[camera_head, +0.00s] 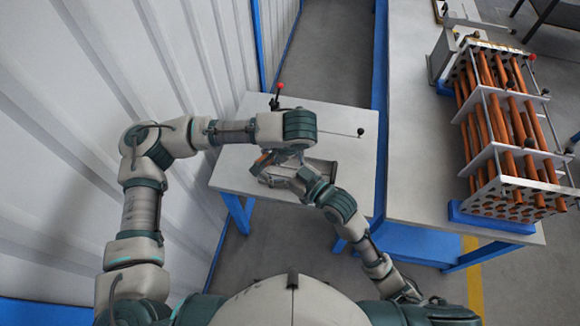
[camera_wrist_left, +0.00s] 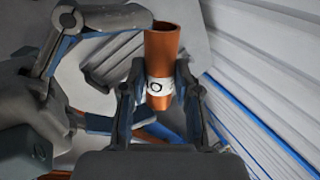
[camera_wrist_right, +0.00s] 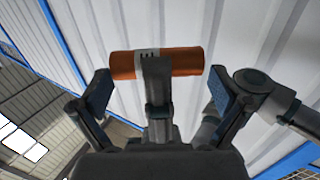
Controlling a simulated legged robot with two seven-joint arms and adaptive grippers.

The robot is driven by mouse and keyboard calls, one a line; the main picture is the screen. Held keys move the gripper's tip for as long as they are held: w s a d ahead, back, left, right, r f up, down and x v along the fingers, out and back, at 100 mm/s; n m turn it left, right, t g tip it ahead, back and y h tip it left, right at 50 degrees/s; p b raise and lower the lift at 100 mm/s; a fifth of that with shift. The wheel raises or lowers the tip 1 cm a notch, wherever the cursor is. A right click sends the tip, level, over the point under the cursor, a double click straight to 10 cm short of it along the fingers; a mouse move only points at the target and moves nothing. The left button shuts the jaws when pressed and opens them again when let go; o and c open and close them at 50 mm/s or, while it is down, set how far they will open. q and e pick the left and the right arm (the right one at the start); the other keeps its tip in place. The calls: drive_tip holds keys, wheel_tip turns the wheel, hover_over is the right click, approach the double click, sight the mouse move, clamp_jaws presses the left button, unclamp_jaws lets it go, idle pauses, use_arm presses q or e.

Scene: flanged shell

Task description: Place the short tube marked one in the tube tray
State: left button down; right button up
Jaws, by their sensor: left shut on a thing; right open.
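A short orange tube (camera_head: 262,157) is held in the air over the small table. My left gripper (camera_wrist_left: 160,90) is shut on it around its white label, which bears a dark round mark. The tube (camera_wrist_left: 162,48) points up out of the fingers in the left wrist view. My right gripper (camera_wrist_right: 157,92) is open, with the tube (camera_wrist_right: 185,61) crosswise just ahead of its fingers; I cannot tell whether they touch. In the head view the right gripper (camera_head: 272,176) is beside the tube. A grey tray-like shape (camera_head: 325,166) is partly hidden behind it; I cannot tell whether it is the tube tray.
A rack (camera_head: 487,200) of long orange tubes stands on the bench at right. A corrugated wall (camera_head: 60,150) is close at left.

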drive_tip(key=shift+w+a, duration=0.3)
drive_tip(key=shift+a, duration=0.1)
use_arm(q)
drive_tip(key=shift+d, duration=0.1)
use_arm(e)
drive_tip(key=shift+d, duration=0.1)
use_arm(q)
drive_tip(key=shift+d, duration=0.1)
use_arm(e)
drive_tip(key=c, duration=0.8)
use_arm(q)
drive_tip(key=c, duration=0.7)
unclamp_jaws()
drive_tip(key=shift+c, duration=0.2)
use_arm(e)
drive_tip(key=shift+c, duration=0.7)
use_arm(q)
drive_tip(key=shift+r, duration=0.1)
